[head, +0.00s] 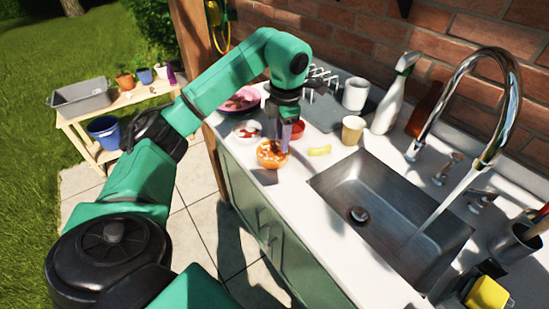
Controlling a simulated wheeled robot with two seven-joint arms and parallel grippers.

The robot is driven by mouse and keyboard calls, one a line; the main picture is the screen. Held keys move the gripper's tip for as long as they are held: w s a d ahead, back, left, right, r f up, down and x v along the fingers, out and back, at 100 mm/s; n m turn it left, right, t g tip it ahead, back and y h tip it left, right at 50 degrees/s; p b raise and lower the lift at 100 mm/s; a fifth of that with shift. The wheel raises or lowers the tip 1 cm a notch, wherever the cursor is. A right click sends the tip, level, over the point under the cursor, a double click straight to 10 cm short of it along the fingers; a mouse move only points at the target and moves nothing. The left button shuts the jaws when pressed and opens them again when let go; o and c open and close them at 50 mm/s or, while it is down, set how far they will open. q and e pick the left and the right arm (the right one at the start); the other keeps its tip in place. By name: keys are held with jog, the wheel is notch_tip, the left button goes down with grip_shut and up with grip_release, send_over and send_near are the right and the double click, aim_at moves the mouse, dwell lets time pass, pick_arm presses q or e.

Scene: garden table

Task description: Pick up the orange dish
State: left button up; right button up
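The orange dish (269,161) sits on the white counter near its front left edge, with some brownish contents or soiling in it. My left gripper (284,146) reaches down from above, and its fingertips are at the back right part of the dish's rim. The fingers overlap in this view, so I cannot tell whether they are apart, shut, or touching the rim. My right gripper is not in view.
A white bowl (246,131), red bowl (298,129), pink plate (243,99), yellow peel-like piece (319,150) and tan cup (352,130) stand close by. The steel sink (380,205), with running water, is to the right. Some bare counter lies before the sink.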

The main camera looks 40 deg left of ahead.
aim_at(280, 162)
pick_arm(q)
jog(key=f+p, duration=0.1)
jog(key=f, duration=0.2)
jog(key=f+p, duration=0.1)
jog(key=f, duration=0.1)
jog(key=f+p, duration=0.1)
jog(key=f, duration=0.2)
jog(key=shift+w+a+f, duration=0.1)
jog(key=shift+a+f, duration=0.15)
jog(key=shift+f, duration=0.1)
jog(key=shift+w+f, duration=0.1)
jog(key=shift+f, duration=0.15)
grip_shut()
dwell(0.5)
